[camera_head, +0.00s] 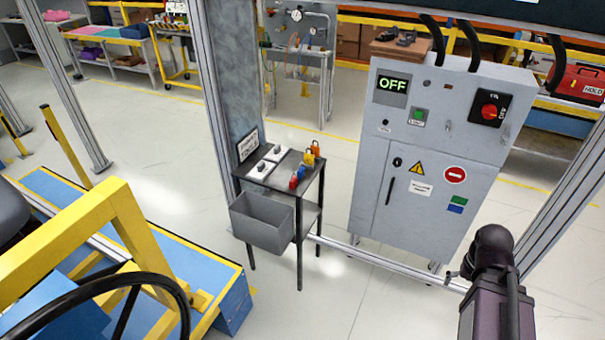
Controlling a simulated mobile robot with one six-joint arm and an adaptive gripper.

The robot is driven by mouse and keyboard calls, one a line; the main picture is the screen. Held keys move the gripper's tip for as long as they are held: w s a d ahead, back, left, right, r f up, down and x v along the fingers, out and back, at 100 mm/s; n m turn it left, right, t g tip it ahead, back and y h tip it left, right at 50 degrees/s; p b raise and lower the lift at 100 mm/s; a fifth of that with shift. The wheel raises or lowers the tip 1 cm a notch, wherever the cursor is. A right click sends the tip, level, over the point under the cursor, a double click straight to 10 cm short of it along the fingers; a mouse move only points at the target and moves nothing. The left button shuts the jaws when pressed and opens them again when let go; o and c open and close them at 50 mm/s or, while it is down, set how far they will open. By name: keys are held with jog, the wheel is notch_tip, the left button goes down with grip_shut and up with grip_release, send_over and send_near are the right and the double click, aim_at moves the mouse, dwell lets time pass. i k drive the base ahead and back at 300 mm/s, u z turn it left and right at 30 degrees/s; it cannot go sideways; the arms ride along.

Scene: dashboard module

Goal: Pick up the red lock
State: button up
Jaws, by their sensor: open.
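The red lock (293,182) is a small padlock standing near the front right edge of a dark-topped small table (257,187). It is the nearest in a row of padlocks, with a blue lock (301,172) just behind it, then a yellow lock (309,159) and an orange lock (315,148) further back. My arm shows at the bottom right, in front of the grey cabinet and well apart from the red lock. I cannot make out my gripper's fingers. Nothing visible touches the red lock.
A grey bin (261,222) hangs on the table's front. White cards with small dark items (261,169) and a sign (248,145) are on the table's left. A grey cabinet (410,220) marked OFF stands right. A metal rail (385,260) runs low. Yellow-and-blue equipment (130,225) fills the left.

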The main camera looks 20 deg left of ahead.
aim_at(293, 183)
jog(key=k, duration=0.65)
jog(key=u, duration=0.75)
jog(key=i, duration=1.5)
jog(key=z, duration=0.05)
